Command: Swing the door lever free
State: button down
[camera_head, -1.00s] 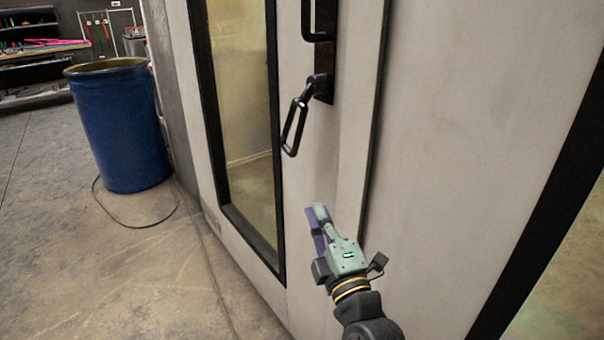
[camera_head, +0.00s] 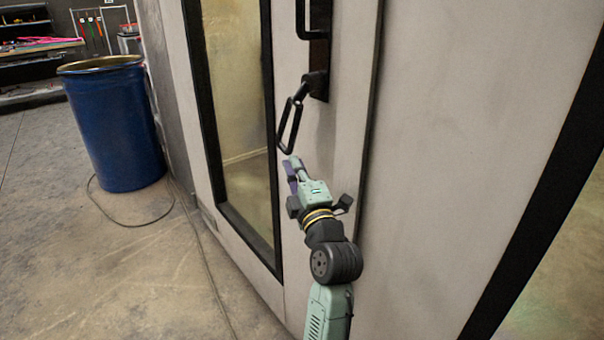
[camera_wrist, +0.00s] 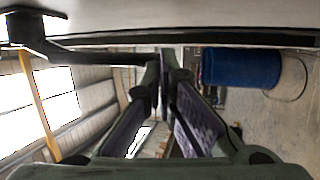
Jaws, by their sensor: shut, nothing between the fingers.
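The black door lever (camera_head: 291,122) is a looped bar. It hangs down and to the left from its pivot on a black plate (camera_head: 319,65) on the pale door (camera_head: 325,150). My gripper (camera_head: 291,163) is shut and empty, with its fingertips just below the lever's lower end in the head view. In the wrist view the lever (camera_wrist: 95,57) runs from the upper left toward my shut fingertips (camera_wrist: 165,70). Its end meets the fingers in the picture; I cannot tell whether they touch.
A black pull handle (camera_head: 314,35) is above the lever. A tall window (camera_head: 240,90) with a black frame is to its left. A blue drum (camera_head: 115,125) stands on the floor at the left, with a cable beside it. The floor before the door is clear.

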jog(key=shift+w+a+r, duration=0.1)
jog(key=shift+w, duration=0.35)
jog(key=shift+w+a+b, duration=0.1)
jog(key=shift+b, duration=0.25)
